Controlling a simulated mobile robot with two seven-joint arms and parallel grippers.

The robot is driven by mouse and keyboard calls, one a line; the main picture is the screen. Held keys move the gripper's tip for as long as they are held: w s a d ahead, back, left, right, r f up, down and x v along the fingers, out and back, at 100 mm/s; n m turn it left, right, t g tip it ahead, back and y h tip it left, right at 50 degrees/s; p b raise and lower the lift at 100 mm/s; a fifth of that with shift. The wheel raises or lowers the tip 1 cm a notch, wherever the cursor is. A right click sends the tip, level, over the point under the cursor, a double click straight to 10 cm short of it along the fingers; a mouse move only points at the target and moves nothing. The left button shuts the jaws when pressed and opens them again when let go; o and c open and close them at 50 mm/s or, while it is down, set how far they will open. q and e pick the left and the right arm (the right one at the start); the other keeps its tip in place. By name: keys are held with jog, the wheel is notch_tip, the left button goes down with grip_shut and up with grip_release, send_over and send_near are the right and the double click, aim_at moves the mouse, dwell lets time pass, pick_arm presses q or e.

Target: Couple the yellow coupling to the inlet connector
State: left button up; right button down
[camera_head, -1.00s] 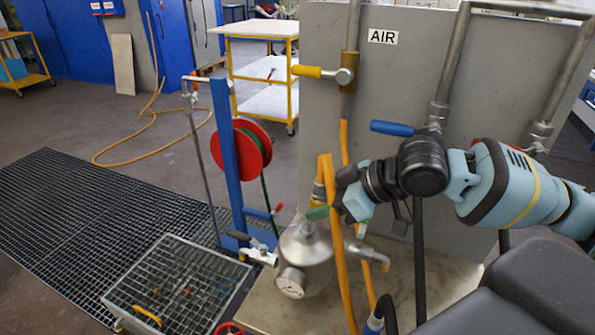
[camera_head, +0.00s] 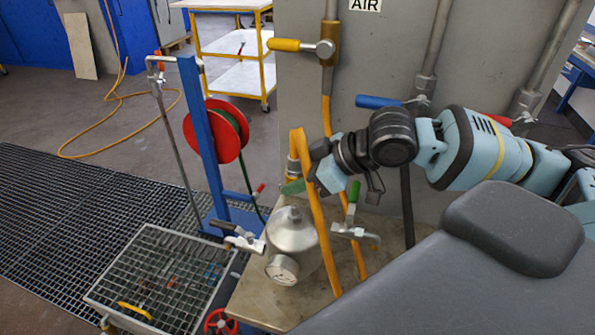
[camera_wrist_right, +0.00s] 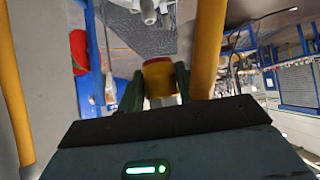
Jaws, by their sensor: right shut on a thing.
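The yellow coupling (camera_wrist_right: 160,78) is between the dark green fingers of my right gripper (camera_wrist_right: 158,90) in the right wrist view. In the head view it shows as a short cylinder (camera_head: 293,170) on the end of a looped yellow hose (camera_head: 316,215). My right gripper (camera_head: 300,186) is shut on it, above the silver vessel (camera_head: 293,231) and apart from it. The vessel has a gauge (camera_head: 282,269) in front and a valved fitting on each side: left (camera_head: 243,241) and right (camera_head: 352,231). I cannot tell which is the inlet connector. My left gripper is out of view.
The grey panel (camera_head: 300,90) with pipes and coloured valve handles stands behind the vessel. A blue post with a red reel (camera_head: 216,131) stands left of it. A grated bin (camera_head: 165,280) is at front left. Hanging yellow hose runs close to my right arm.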

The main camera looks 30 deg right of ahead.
aim_at(298, 206)
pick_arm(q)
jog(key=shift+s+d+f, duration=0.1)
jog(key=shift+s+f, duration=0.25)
pick_arm(e)
jog(key=shift+f, duration=1.9)
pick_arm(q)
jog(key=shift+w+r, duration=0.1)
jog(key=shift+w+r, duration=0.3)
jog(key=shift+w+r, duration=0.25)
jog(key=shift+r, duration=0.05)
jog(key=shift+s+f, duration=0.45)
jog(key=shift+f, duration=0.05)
pick_arm(e)
jog(key=shift+f, duration=1.9)
jog(key=c, duration=0.9)
grip_release()
